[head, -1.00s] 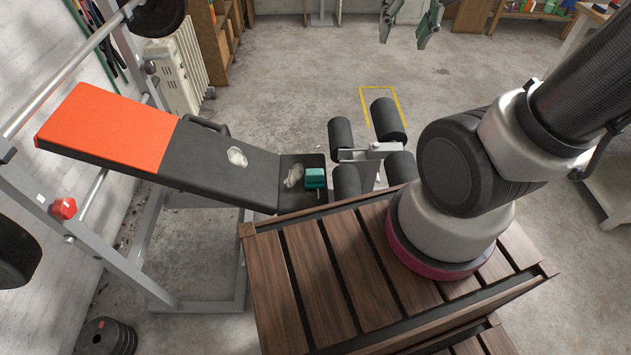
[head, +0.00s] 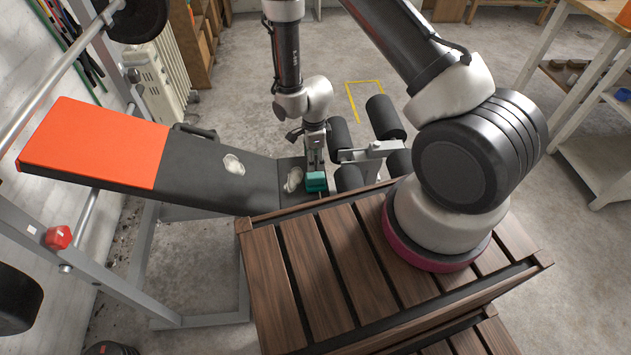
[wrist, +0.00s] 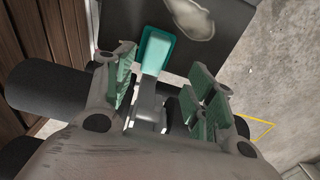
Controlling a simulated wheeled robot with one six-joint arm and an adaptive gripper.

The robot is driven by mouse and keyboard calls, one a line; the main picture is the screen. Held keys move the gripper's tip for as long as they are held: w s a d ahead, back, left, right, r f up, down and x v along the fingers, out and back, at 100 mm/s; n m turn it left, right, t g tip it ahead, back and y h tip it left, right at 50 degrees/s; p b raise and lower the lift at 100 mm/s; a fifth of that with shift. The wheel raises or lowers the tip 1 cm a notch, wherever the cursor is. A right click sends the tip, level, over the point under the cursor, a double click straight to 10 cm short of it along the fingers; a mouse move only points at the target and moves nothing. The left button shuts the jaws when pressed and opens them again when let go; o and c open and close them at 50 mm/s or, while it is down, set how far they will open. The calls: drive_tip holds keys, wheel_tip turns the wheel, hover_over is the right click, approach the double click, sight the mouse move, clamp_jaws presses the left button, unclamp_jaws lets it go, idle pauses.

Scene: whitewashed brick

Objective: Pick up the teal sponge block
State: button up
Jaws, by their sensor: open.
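The teal sponge block (head: 316,181) sits at the near end of the black bench seat, beside the foam rollers. In the wrist view the teal block (wrist: 155,50) lies on the black pad, beyond and between my fingertips. My gripper (head: 314,160) is right above or just behind the block in the head view. In the wrist view my gripper (wrist: 163,85) is open, with a finger on either side and nothing between them. I cannot tell whether a finger touches the block.
The bench (head: 235,165) has an orange headrest (head: 95,143) and two pale crumpled cloths, one (head: 293,180) near the block. Black foam rollers (head: 340,135) stand close on the right. A slatted wooden platform (head: 300,270) lies in front. Grey rack posts stand left.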

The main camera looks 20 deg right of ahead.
sight(315, 175)
drive_tip(key=shift+m, duration=0.3)
drive_tip(key=f, duration=0.9)
drive_tip(key=shift+s+f, duration=0.25)
drive_tip(key=shift+s, duration=0.1)
drive_tip(key=c, duration=1.1)
